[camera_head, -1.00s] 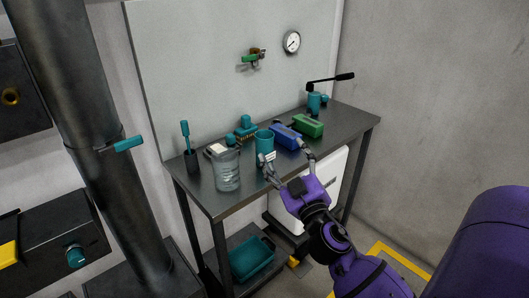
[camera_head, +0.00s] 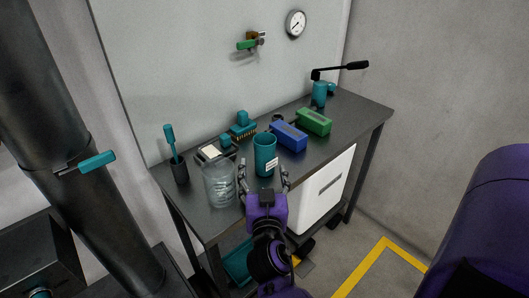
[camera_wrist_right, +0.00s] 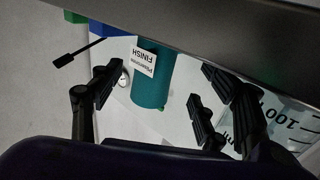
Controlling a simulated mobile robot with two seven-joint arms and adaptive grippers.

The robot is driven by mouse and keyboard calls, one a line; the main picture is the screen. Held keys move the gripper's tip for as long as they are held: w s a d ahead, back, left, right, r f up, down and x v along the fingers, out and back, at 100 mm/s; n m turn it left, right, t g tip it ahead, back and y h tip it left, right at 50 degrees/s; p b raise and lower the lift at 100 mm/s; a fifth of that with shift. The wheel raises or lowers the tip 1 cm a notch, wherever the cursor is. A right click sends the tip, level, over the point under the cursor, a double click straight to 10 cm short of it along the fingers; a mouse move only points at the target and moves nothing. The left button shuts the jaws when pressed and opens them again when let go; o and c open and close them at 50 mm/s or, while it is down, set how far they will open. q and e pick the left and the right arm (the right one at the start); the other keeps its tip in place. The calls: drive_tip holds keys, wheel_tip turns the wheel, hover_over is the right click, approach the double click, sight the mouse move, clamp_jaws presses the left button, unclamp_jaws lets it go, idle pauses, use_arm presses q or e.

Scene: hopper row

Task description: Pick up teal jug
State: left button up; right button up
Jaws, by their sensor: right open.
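The teal jug (camera_head: 265,154) is an upright cylinder with a small white label. It stands near the front edge of the dark bench, and in the right wrist view (camera_wrist_right: 151,82) its label reads FINISH. My right gripper (camera_head: 264,179) is open in front of the jug, with one finger toward each side of it. In the wrist view the jug shows between the open fingers (camera_wrist_right: 160,92). I cannot tell whether either finger touches it. My left gripper is not in view.
A clear graduated jar (camera_head: 219,183) stands close to the left finger. A blue box (camera_head: 289,136) and a green box (camera_head: 314,122) lie behind right. A brush in a dark cup (camera_head: 178,165) is at the bench's left end. A dark pipe (camera_head: 75,150) stands left.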

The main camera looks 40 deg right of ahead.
sight(265, 165)
drive_tip(key=x, duration=0.3)
drive_tip(key=p+x, duration=0.1)
drive_tip(key=x, duration=0.1)
drive_tip(key=shift+w+d, duration=0.1)
drive_tip(key=shift+d, duration=0.35)
drive_tip(key=shift+w+d, duration=0.2)
drive_tip(key=shift+w, duration=0.1)
drive_tip(key=shift+w+f, duration=0.1)
drive_tip(key=c, duration=1.4)
